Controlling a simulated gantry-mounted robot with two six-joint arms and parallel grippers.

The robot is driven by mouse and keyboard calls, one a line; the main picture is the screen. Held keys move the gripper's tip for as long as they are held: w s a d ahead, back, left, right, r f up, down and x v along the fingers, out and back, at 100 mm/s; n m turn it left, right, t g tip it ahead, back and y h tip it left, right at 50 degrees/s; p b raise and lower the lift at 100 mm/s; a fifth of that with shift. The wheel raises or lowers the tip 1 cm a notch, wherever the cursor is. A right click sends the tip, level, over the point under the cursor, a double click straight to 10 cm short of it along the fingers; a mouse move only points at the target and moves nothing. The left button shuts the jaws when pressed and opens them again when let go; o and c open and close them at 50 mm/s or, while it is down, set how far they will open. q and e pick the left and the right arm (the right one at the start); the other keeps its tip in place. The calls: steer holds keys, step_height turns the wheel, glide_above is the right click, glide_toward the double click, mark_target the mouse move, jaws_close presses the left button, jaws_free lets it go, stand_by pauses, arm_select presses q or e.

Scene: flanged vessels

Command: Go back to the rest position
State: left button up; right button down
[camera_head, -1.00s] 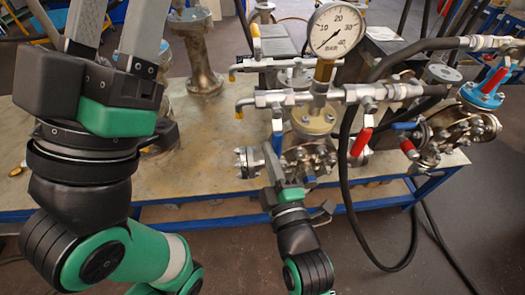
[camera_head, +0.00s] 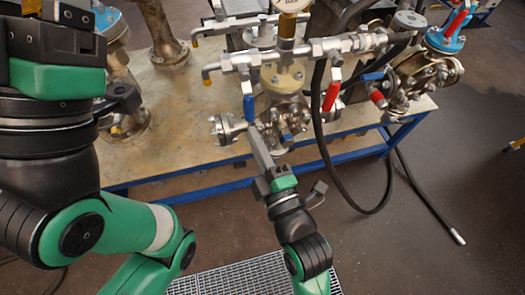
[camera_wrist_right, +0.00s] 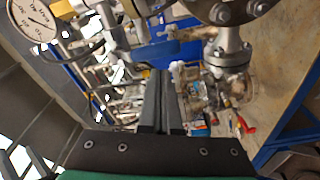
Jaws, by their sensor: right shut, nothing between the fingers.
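My right gripper (camera_head: 254,134) is in front of the flanged vessel (camera_head: 284,109) at the middle of the bench in the head view. Its fingers are together with nothing between them. In the right wrist view the shut fingers (camera_wrist_right: 160,78) point at a blue handle (camera_wrist_right: 152,51). The head view also shows a blue handle (camera_head: 248,107) just above the fingertips; I cannot tell if they touch. My left gripper (camera_head: 58,30) is at the upper left, large and close. Its fingers are cut off by the picture edge.
The bench (camera_head: 190,104) carries flanged vessels and pipes. A black hose (camera_head: 322,140) loops down in front of it, beside a valve body (camera_head: 420,72) at the right. A pressure gauge (camera_wrist_right: 35,18) shows in the wrist view. A floor grating (camera_head: 245,277) lies below; floor to the right is mostly clear.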

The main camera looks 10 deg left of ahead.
steer(key=v, duration=0.5)
steer(key=shift+s+d+p, duration=0.1)
steer(key=shift+s+p, duration=0.25)
steer(key=shift+s, duration=0.1)
